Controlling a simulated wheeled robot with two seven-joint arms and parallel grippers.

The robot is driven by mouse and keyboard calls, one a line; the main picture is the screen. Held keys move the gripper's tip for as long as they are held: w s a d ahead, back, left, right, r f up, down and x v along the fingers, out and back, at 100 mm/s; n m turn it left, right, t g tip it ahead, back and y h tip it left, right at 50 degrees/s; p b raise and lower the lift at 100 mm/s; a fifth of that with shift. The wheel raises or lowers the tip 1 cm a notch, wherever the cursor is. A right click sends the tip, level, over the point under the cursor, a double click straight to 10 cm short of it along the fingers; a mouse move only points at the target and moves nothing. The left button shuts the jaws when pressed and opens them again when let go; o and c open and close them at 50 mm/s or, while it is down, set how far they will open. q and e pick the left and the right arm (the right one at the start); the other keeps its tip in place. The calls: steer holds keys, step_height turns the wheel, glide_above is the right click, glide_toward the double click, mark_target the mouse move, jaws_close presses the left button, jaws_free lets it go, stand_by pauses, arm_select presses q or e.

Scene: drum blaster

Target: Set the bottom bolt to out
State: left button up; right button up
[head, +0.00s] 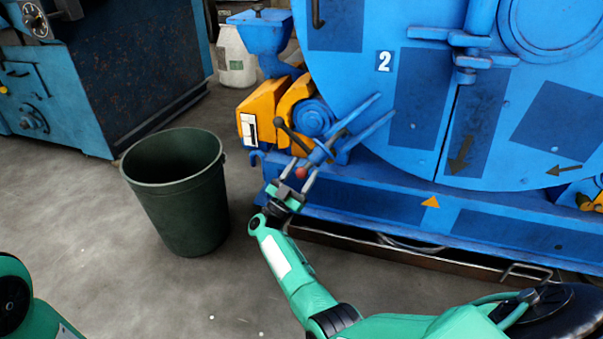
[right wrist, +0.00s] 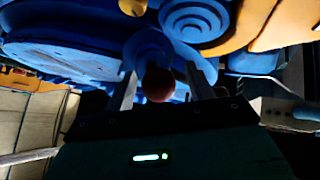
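A blue lever with a small red ball knob (head: 300,173) sticks out low at the left of the blue drum machine's round door (head: 420,120). It is likely the bottom bolt's handle. My right gripper (head: 299,177) is at the knob, with its fingers apart on either side. In the right wrist view the knob (right wrist: 157,84) lies between the two fingers (right wrist: 160,88), with a gap visible on both sides. The bolt's far end is hidden behind blue parts. My left gripper is out of view.
A dark lever with a black ball (head: 280,122) stands just above my right gripper, near yellow housings (head: 262,112). The blue base beam (head: 370,203) runs below the door. A green bin (head: 180,195) stands to the left on open floor.

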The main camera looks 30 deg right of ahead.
steer(key=p+v, duration=0.1)
steer(key=v, duration=1.2)
steer(key=shift+a+f+p, duration=0.25)
steer(key=shift+f+p, duration=0.05)
steer(key=shift+s, duration=0.1)
